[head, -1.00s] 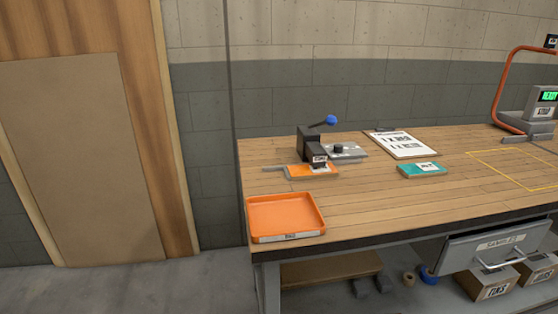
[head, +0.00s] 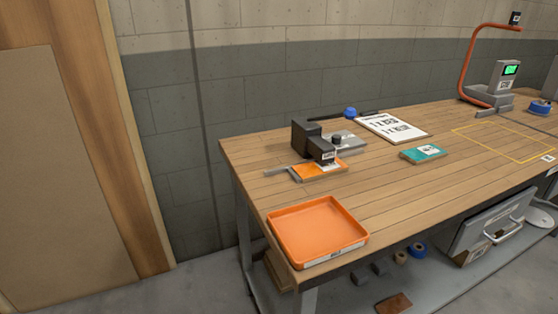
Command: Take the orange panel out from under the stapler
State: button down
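The stapler (head: 308,137) is a black block-shaped press at the left of the wooden workbench, with a labelled nose and a blue ball (head: 350,112) showing behind it. The orange panel (head: 325,171) lies flat on the bench with its left part under the stapler's nose. Its near and right parts show, with a white label on it. A grey metal guide (head: 282,170) runs along its left side. I cannot tell whether the nose touches the panel. My gripper is not in view.
An orange tray (head: 352,240) sits at the bench's near left corner and looks empty. A teal panel (head: 424,153) and a clipboard (head: 393,127) lie to the right. A grey device with an orange arm (head: 467,65) stands farther right. The bench middle is clear.

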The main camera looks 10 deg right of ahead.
aim_at(309, 172)
jog(key=i+j+z, duration=0.1)
jog(key=j, duration=0.3)
jog(key=i+j, duration=0.2)
jog(key=j, duration=0.15)
jog(key=i+j+z, duration=0.15)
jog(key=j, duration=0.25)
jog(key=i+j, duration=0.15)
jog(key=j, duration=0.25)
jog(key=i+j+z, duration=0.15)
jog(key=j, duration=0.25)
